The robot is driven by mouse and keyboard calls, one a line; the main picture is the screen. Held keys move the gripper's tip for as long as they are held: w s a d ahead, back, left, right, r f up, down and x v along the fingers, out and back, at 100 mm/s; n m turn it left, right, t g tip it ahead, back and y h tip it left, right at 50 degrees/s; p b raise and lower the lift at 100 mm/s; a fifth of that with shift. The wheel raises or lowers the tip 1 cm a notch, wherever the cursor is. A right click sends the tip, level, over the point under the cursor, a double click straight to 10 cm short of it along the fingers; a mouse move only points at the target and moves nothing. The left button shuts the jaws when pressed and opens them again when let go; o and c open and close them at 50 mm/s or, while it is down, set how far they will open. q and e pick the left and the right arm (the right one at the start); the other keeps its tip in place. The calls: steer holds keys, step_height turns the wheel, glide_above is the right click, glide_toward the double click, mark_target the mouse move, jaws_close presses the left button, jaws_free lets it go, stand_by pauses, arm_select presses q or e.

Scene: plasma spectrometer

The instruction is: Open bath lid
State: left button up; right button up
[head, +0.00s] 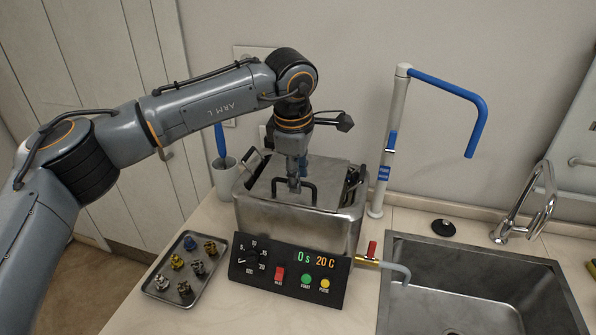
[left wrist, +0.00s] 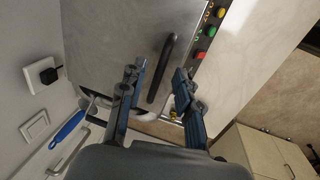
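The bath (head: 295,222) is a square steel tank on the counter, with a control panel on its front. Its flat metal lid (head: 325,172) lies on top, closed, and also fills the upper part of the left wrist view (left wrist: 110,35). A dark bar handle (head: 312,190) stands on the lid; it shows in the left wrist view (left wrist: 162,70) too. My left gripper (head: 293,183) points down over the lid at the handle. Its two fingers (left wrist: 158,76) are apart, one on each side of the handle in the picture. I cannot tell whether they touch it. My right gripper is out of view.
A tray of small metal parts (head: 186,268) lies left of the panel. A cup with a blue-handled tool (head: 224,178) stands behind it. A red-levered tap (head: 371,252), a white post with a blue arm (head: 391,150) and a sink (head: 470,290) are to the right.

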arm_select(q)
jaws_close()
steer(key=shift+r, duration=0.1)
